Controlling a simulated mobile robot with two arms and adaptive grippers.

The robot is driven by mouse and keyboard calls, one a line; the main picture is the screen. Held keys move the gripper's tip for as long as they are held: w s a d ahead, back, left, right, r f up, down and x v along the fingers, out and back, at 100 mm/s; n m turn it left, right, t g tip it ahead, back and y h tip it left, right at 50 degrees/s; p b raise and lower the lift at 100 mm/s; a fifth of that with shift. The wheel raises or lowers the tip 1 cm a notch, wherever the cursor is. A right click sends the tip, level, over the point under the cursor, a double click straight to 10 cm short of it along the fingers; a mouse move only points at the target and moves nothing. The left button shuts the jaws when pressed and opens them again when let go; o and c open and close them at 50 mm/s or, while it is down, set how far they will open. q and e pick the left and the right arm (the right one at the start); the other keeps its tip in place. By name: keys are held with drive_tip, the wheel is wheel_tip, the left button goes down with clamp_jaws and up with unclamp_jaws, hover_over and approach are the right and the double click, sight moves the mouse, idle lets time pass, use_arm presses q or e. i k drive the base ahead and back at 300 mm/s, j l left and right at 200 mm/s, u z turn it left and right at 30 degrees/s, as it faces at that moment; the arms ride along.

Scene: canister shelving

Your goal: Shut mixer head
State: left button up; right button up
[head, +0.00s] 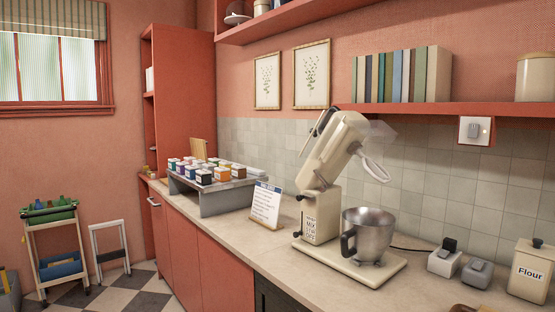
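The cream stand mixer (318,215) stands on the counter, right of the picture's middle. Its head (338,145) is tilted steeply up and back, so the mixer is open. Dark parts show along the head's left side. A pale beater (374,167) hangs from the raised end, above and clear of the bowl. The metal bowl (368,235) sits upright on the mixer's base plate (352,268), with a dark handle on its left. Neither of my grippers is in the head view.
A raised grey stand (210,195) with several small coloured boxes and a white card (266,204) are left of the mixer. Small grey appliances (460,267) and a flour canister (531,271) stand right. A red shelf (430,112) with books runs along the wall behind.

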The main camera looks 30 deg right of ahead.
sight(314, 175)
drive_tip(key=i+j+z, duration=0.1)
drive_tip(key=i+z, duration=0.35)
drive_tip(key=i+j+z, duration=0.25)
drive_tip(key=i+z, duration=0.2)
drive_tip(key=i+j+z, duration=0.7)
drive_tip(key=j+z, duration=0.2)
